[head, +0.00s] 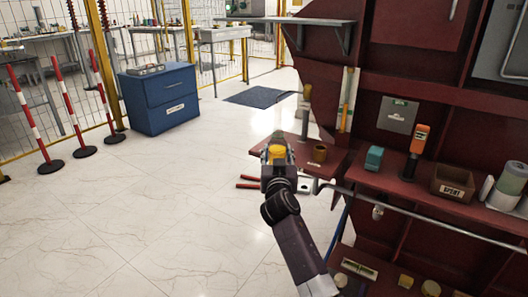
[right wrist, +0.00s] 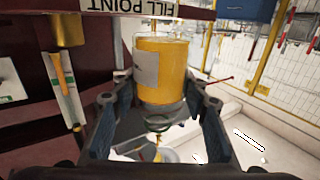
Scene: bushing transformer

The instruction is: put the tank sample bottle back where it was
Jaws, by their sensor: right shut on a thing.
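The tank sample bottle (right wrist: 163,68) is a clear bottle of amber-yellow liquid with a grey label. It stands roughly upright between the two fingers of my right gripper (right wrist: 157,117), which is shut on it. In the head view the right gripper (head: 277,162) is in the middle, with the bottle's yellow content (head: 277,152) showing at its tip. It is in front of the small dark red shelf (head: 338,157) on the transformer's side. A "FILL POINT" label (right wrist: 143,7) shows above the bottle in the wrist view. My left gripper is not in view.
A brown cup (head: 319,153) stands on the small shelf. The lower ledge to the right holds a teal box (head: 374,158), an orange meter (head: 421,138) and a "SPENT" box (head: 452,184). A blue cabinet (head: 160,98) and striped posts (head: 70,112) stand left. The floor between is clear.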

